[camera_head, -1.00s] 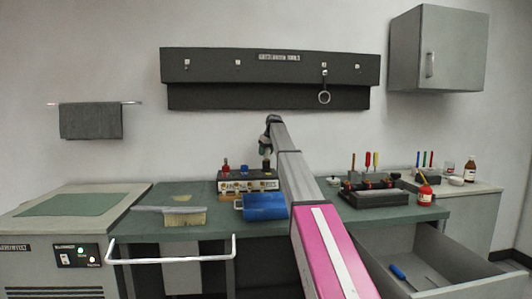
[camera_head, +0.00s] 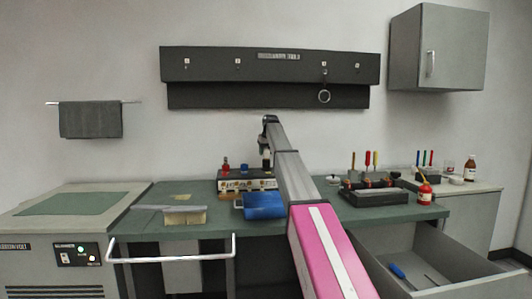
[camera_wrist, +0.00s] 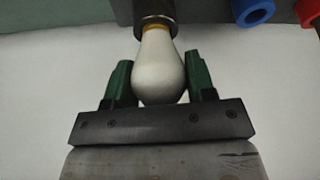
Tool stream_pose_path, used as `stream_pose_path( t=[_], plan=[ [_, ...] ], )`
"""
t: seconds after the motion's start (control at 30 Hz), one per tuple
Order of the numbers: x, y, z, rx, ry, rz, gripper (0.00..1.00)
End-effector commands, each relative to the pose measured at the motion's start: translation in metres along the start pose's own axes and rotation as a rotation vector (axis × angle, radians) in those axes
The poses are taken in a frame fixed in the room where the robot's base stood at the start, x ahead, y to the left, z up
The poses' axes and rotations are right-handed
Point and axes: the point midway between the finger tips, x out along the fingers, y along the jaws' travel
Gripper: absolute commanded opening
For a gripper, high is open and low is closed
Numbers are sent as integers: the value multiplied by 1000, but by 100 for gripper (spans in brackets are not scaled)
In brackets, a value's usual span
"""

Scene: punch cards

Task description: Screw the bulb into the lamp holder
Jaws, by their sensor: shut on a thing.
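The white bulb (camera_wrist: 160,68) is between the green fingers of my gripper (camera_wrist: 160,82) in the wrist view. My gripper is shut on the bulb's wide part. The bulb's brass-coloured neck meets the dark cylindrical lamp holder (camera_wrist: 155,10) at the top of that view. How deep the base sits inside cannot be told. In the head view, my gripper (camera_head: 266,160) is small, above the right part of the dark unit (camera_head: 232,186) on the green bench. My arm partly covers that area, and the bulb cannot be made out clearly there.
A rack of coloured-handled tools (camera_head: 375,193) stands to the right. An open drawer (camera_head: 430,270) juts out at lower right. In the wrist view, a blue ring-shaped part (camera_wrist: 252,10) is near the holder.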

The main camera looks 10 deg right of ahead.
Motion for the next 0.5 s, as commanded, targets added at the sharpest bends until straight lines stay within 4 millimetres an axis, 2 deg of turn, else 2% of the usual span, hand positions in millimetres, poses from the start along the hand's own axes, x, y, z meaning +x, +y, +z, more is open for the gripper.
stream_pose_path(
  t=[0.5],
  plan=[
    [0, 1, 0, 330, 1, 137, 33]
  ],
)
